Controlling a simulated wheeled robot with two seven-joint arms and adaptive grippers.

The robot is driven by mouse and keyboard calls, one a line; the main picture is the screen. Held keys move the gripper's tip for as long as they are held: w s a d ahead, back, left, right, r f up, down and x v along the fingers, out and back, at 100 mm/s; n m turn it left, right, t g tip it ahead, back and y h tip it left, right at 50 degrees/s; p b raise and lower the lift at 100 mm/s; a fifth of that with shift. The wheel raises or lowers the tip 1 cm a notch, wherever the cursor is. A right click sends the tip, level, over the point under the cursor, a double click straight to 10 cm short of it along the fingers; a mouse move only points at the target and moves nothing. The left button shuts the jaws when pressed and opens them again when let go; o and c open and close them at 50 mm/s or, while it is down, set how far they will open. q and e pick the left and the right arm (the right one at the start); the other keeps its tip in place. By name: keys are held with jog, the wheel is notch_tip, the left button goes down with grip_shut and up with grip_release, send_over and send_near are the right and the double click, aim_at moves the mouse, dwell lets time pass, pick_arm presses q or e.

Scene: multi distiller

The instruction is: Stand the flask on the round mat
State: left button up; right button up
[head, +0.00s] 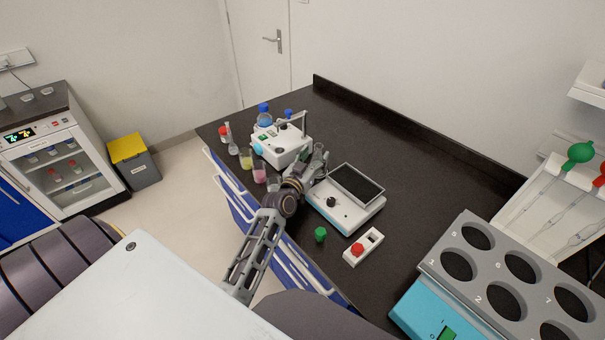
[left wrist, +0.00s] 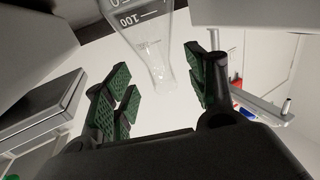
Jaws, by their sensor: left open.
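In the head view my left gripper (head: 318,160) is over the black bench, between the white device and the hotplate. My right gripper is not in view.
A white device (head: 283,145) stands behind my gripper, a hotplate (head: 345,200) to its right. Beakers with yellow (head: 246,160) and pink (head: 259,174) liquid line the left edge. A numbered grey rack (head: 490,285) stands at front right. The bench's back right (head: 420,160) is clear.

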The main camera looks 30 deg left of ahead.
pick_arm(q)
jog(key=shift+s, duration=0.4)
jog(key=shift+s+d, duration=0.1)
jog(key=shift+s, duration=1.65)
jog(key=shift+s+d, duration=0.1)
jog(key=shift+s, duration=2)
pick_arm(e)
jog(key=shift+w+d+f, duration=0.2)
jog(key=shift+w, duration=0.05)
